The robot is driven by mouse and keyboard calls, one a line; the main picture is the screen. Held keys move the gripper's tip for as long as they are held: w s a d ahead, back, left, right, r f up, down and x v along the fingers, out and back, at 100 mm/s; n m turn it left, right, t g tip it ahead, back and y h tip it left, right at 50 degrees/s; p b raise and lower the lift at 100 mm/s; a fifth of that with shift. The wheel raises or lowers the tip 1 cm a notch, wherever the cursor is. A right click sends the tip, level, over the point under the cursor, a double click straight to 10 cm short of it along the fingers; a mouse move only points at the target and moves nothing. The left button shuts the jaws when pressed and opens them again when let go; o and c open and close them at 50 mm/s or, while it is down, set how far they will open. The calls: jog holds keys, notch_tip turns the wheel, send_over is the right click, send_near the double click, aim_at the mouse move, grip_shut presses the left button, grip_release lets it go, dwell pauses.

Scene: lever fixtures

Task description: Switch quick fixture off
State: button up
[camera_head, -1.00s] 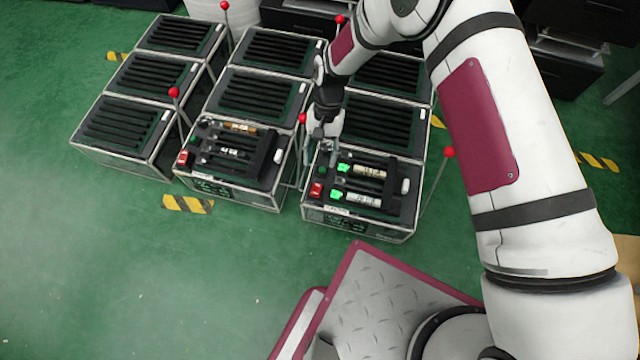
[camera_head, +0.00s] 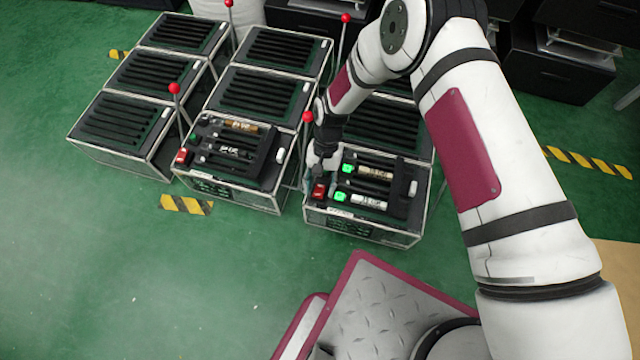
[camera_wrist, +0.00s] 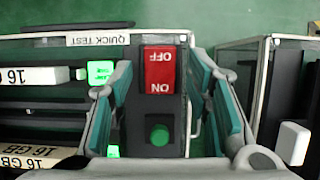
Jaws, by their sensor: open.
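The quick fixture (camera_head: 362,231) is the front right box, labelled QUICK TEST (camera_wrist: 97,39) in the wrist view. Its red rocker switch (camera_head: 319,192) sits at the left of its top. In the wrist view the switch (camera_wrist: 160,70) shows OFF and ON lettering, upside down; which side is pressed I cannot tell. Green lights (camera_head: 341,196) glow beside the white and tan sticks. My gripper (camera_head: 321,172) is open just above and behind the switch. In the wrist view its teal-padded fingers (camera_wrist: 160,66) stand either side of the switch, holding nothing.
A round green button (camera_wrist: 160,135) lies beside the switch between my fingers. A similar box (camera_head: 235,195) stands to the left, with other slotted boxes (camera_head: 125,120) behind. Thin red-topped levers (camera_head: 307,117) rise between boxes.

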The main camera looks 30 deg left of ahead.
grip_shut()
jog(key=shift+s+r+p, duration=0.1)
jog(key=shift+s+p, duration=0.05)
jog(key=shift+p, duration=0.15)
jog(key=shift+s+d+t+p, duration=0.1)
jog(key=shift+s+t+p, duration=0.15)
jog(key=shift+t+p, duration=0.6)
jog(key=shift+s+d+t+y, duration=0.1)
jog(key=shift+s+t+y, duration=0.15)
jog(key=shift+t, duration=0.5)
jog(key=shift+s+t+y, duration=0.1)
jog(key=shift+t+y, duration=0.15)
jog(key=shift+t, duration=0.75)
